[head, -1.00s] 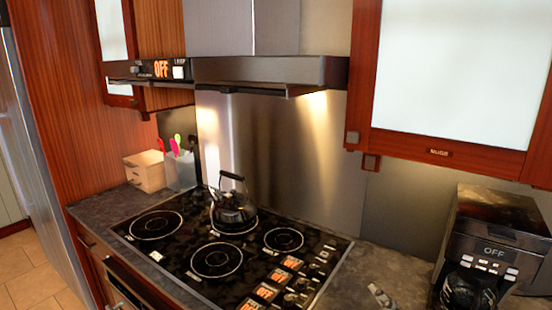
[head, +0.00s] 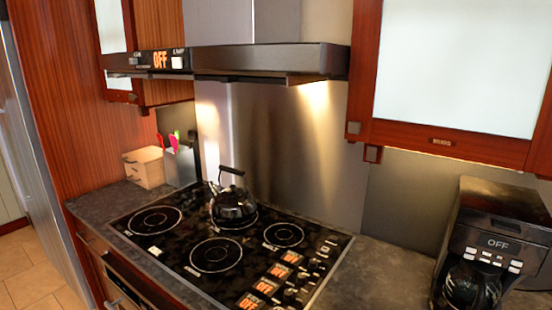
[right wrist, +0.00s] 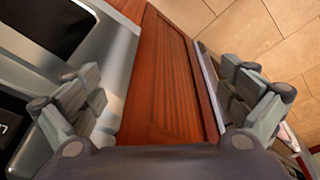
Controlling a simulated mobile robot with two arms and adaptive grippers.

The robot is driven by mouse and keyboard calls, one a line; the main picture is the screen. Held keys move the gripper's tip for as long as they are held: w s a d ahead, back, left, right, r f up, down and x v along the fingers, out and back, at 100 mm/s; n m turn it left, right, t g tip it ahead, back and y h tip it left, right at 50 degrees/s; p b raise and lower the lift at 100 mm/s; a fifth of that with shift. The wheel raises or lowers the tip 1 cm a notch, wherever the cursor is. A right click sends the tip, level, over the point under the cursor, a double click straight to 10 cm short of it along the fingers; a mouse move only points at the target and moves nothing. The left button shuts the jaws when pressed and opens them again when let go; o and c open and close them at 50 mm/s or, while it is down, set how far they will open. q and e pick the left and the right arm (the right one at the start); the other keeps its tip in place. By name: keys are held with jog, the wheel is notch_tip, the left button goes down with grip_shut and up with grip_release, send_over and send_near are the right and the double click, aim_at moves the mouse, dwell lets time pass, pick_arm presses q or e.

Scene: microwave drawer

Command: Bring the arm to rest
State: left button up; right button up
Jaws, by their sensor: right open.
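My right gripper (right wrist: 165,88) shows in the right wrist view with its two grey fingers spread wide apart. Nothing is held between them. Behind the gap is a reddish-brown wooden panel (right wrist: 168,75). Neither of my grippers shows in the head view, and my left gripper is in no view.
The head view shows a black cooktop (head: 185,262) with a kettle (head: 233,205), a coffee maker (head: 492,245) at right, and a range hood (head: 265,60) above. In the right wrist view, a silver appliance (right wrist: 118,60) is at left and tiled floor (right wrist: 275,40) at upper right.

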notch_tip(320, 180, down, 14)
jog(key=s+b, duration=0.2)
jog(key=s, duration=0.1)
jog(key=s+d+f+g+b, duration=0.1)
jog(key=s+f+b, duration=0.1)
jog(key=s+f, duration=0.6)
jog(key=s+d+f+g+b, duration=0.1)
jog(key=s+d+f+b, duration=0.1)
jog(key=s+f, duration=0.7)
notch_tip(320, 180, down, 6)
jog(key=shift+d+f+b, duration=0.15)
jog(key=shift+f+b, duration=0.1)
jog(key=shift+b, duration=0.3)
